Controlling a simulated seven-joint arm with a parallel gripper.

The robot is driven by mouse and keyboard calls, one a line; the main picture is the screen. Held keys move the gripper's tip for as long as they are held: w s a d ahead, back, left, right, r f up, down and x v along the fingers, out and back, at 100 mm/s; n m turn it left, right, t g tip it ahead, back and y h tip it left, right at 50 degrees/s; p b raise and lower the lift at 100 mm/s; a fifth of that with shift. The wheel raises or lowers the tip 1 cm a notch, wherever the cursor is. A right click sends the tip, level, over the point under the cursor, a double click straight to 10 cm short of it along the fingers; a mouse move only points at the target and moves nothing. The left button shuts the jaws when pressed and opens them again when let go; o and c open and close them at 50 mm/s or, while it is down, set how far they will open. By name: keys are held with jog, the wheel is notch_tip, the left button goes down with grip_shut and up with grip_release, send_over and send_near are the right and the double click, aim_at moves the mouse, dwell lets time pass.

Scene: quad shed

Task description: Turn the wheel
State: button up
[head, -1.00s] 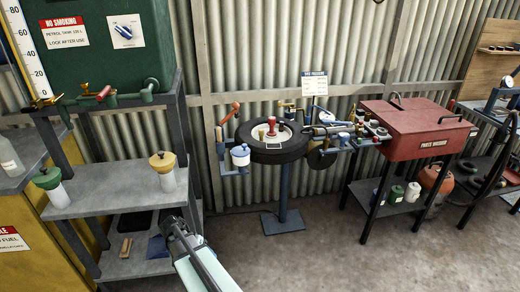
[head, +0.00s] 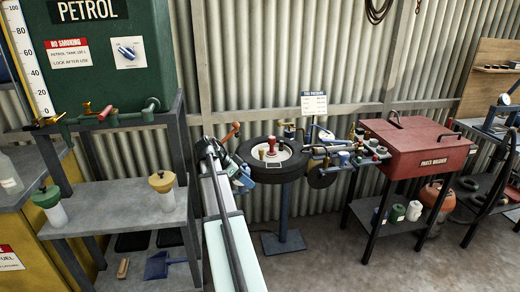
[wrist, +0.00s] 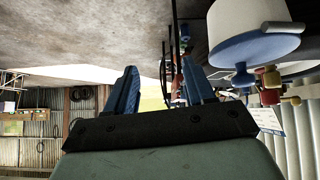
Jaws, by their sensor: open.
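A black tyre (head: 288,171) with a white centre lies flat on a blue post stand (head: 284,240) in the head view. A red-topped knob (head: 272,145) stands up from its centre. A smaller dark disc (head: 321,177) sits on the rig to its right. My gripper (head: 243,181) is at the tyre's left side, and the head view does not show whether it touches the rig. In the wrist view my gripper (wrist: 159,85) has two blue fingers apart, with nothing between them. A white pot with a blue base (wrist: 250,28) is at the upper right there.
A red parts washer (head: 418,150) stands to the right on black legs. At left are a grey shelf (head: 120,212) with two funnel-topped bottles and a green petrol tank (head: 105,75). An orange-handled lever (head: 232,130) rises near my gripper. The floor in front is clear.

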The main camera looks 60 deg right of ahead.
jog(key=w+d+r+m+t+y, duration=0.1)
jog(key=w+d+r+m+y, duration=0.1)
jog(key=w+d+r, duration=0.6)
jog(key=w+d+r+m+t+y, duration=0.15)
jog(key=w+d+r, duration=0.35)
jog(key=d, duration=0.6)
jog(key=shift+g, duration=0.25)
jog(key=x, duration=1.4)
jog(key=shift+d, duration=0.1)
jog(key=shift+r, duration=0.1)
grip_shut()
